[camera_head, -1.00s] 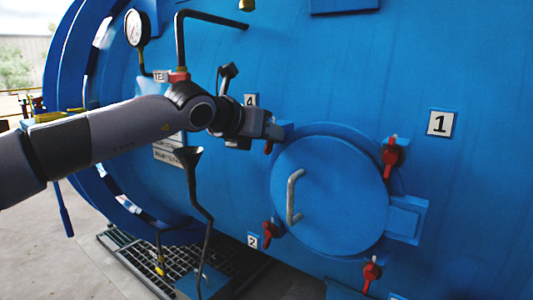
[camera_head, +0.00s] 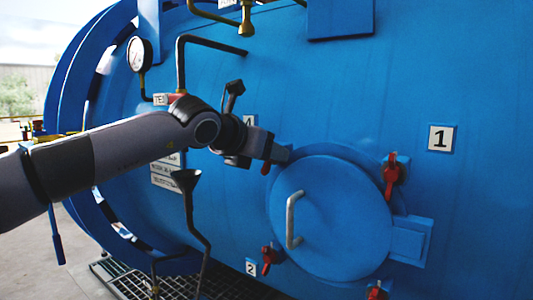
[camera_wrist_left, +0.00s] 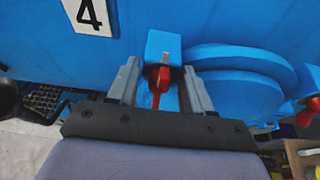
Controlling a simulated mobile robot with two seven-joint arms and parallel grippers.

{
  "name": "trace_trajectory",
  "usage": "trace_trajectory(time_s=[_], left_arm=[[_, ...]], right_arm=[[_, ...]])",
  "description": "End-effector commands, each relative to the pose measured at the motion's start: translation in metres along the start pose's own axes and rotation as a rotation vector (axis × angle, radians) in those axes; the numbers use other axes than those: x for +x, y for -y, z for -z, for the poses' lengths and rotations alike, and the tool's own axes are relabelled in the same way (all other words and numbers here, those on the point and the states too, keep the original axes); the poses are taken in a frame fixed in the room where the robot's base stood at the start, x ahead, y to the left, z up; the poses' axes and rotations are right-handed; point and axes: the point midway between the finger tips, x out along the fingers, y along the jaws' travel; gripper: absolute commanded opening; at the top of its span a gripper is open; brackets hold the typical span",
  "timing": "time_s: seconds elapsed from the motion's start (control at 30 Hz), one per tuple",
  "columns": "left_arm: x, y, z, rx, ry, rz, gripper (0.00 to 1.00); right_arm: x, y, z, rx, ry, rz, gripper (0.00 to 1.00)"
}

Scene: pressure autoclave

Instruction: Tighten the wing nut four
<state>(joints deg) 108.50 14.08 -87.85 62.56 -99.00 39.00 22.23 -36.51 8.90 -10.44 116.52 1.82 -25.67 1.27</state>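Wing nut four is red and sits by the label "4" (camera_wrist_left: 88,14) on the blue vessel. In the left wrist view the wing nut (camera_wrist_left: 160,78) lies between the two fingers of my left gripper (camera_wrist_left: 160,68), with a visible gap on each side. In the head view the gripper (camera_head: 281,153) is at the upper left edge of the round blue hatch (camera_head: 335,225), and only a bit of the red nut (camera_head: 265,168) shows below it. My left gripper is open. My right gripper is not in view.
Other red wing nuts sit around the hatch: one near label "1" (camera_head: 391,174), one near label "2" (camera_head: 268,258), one at lower right (camera_head: 377,291). The hatch has a grey handle (camera_head: 291,220). A black funnel pipe (camera_head: 187,185) stands below my left arm.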

Motion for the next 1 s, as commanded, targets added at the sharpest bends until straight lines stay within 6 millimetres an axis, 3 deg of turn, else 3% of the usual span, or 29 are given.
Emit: trace_trajectory(time_s=[0.37, 0.8, 1.0], left_arm=[[-0.004, 0.0, 0.002, -0.002, -0.003, 0.001, 0.49], [-0.061, 0.001, 0.002, 0.0, -0.002, 0.002, 0.49], [-0.071, 0.001, 0.001, 0.0, -0.003, 0.002, 0.49]], right_arm=[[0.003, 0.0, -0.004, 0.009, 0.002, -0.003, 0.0], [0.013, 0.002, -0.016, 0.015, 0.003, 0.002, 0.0], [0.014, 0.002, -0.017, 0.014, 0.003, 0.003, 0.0]])
